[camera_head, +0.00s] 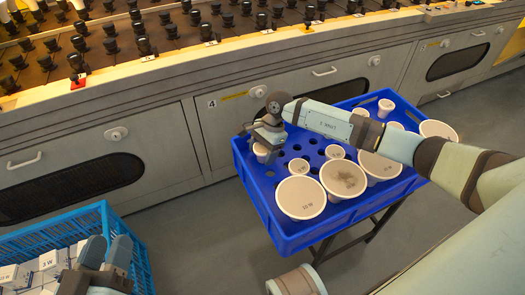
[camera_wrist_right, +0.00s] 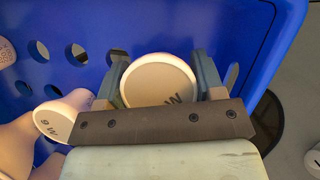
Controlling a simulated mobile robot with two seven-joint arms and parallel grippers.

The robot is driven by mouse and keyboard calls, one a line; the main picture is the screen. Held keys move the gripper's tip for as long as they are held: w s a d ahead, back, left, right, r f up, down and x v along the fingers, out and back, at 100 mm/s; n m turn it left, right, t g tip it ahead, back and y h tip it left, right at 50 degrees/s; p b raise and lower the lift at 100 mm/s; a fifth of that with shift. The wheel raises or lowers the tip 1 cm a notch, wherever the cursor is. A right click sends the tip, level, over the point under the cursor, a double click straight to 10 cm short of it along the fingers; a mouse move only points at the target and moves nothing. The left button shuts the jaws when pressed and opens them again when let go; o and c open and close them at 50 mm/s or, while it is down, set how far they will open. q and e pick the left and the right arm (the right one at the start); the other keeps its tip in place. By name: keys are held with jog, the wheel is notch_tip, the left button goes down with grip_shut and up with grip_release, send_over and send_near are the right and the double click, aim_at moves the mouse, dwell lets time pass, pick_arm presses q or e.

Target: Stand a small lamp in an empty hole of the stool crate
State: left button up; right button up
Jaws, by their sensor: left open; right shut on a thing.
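The blue stool crate (camera_head: 262,195) stands on dark legs in the middle of the head view. Empty round holes (camera_head: 281,166) show in its top near the left and back. My right gripper (camera_head: 264,143) is over the crate's far left corner, shut on a small white lamp (camera_head: 262,153). In the right wrist view the held lamp (camera_wrist_right: 157,82) shows its round pale face between the fingers; its lower end is hidden, so I cannot tell whether it is in a hole. Small lamps (camera_head: 299,167) stand in other holes. My left gripper (camera_head: 107,252) is open and empty at lower left.
Large round lamps (camera_head: 300,197) fill the crate's near side. A light blue basket (camera_head: 60,228) with boxes is at lower left. A long bench (camera_head: 90,140) with sockets runs behind the crate.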

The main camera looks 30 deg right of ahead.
jog(key=shift+f, duration=0.2)
pick_arm(q)
jog(key=shift+f, duration=0.1)
pick_arm(e)
jog(key=o, duration=1)
jog(key=shift+d+r, duration=0.15)
jog(key=shift+r, duration=0.2)
pick_arm(q)
jog(key=shift+t, duration=0.4)
notch_tip(320, 180, up, 5)
jog(key=p, duration=0.4)
jog(key=shift+a, duration=0.1)
pick_arm(e)
jog(key=v, duration=1.3)
